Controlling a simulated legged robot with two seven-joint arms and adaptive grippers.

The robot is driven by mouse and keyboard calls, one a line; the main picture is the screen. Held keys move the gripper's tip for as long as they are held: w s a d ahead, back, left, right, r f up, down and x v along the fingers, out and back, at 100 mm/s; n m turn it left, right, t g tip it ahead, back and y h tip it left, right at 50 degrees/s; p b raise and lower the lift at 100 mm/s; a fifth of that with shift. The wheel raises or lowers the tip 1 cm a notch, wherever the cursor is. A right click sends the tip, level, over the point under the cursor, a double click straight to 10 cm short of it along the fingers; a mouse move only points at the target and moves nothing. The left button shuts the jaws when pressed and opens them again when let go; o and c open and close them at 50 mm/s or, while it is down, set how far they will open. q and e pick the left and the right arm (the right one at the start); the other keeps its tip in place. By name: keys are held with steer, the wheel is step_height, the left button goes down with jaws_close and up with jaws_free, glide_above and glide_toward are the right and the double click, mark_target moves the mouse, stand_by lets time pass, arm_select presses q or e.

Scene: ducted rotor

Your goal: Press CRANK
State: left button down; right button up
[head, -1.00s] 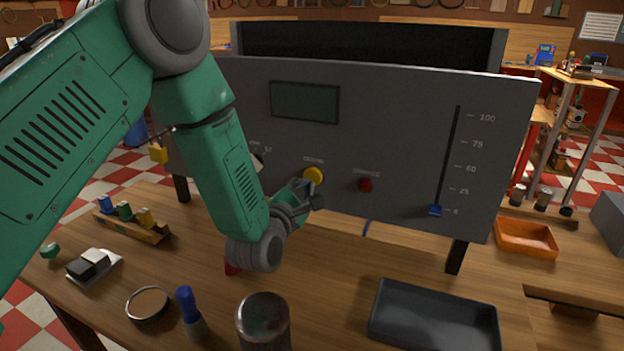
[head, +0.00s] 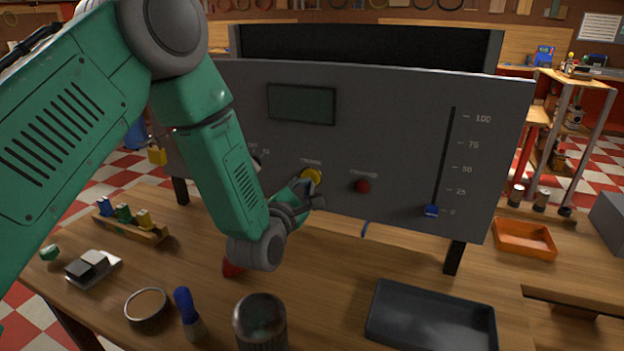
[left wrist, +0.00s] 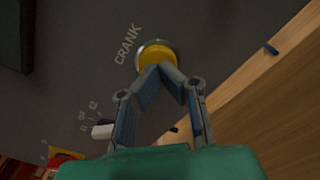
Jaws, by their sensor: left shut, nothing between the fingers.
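The yellow CRANK button (head: 313,175) is on the grey control panel (head: 400,130), left of a red button. It also shows in the left wrist view (left wrist: 157,54), with the CRANK label beside it. My left gripper (head: 312,190) is shut and empty, with its fingertips over the lower edge of the yellow button. In the left wrist view the fingertips (left wrist: 160,70) meet at the button's near rim; I cannot tell whether they touch it. My right gripper is not in view.
A red button (head: 362,186) and a slider with a blue knob (head: 432,210) at the bottom of its scale are to the right. A dark tray (head: 430,318), an orange bin (head: 525,238) and a metal cylinder (head: 260,322) stand on the wooden table.

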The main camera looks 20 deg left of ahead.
arm_select(q)
steer(key=shift+a, duration=0.4)
steer(key=shift+f, duration=0.1)
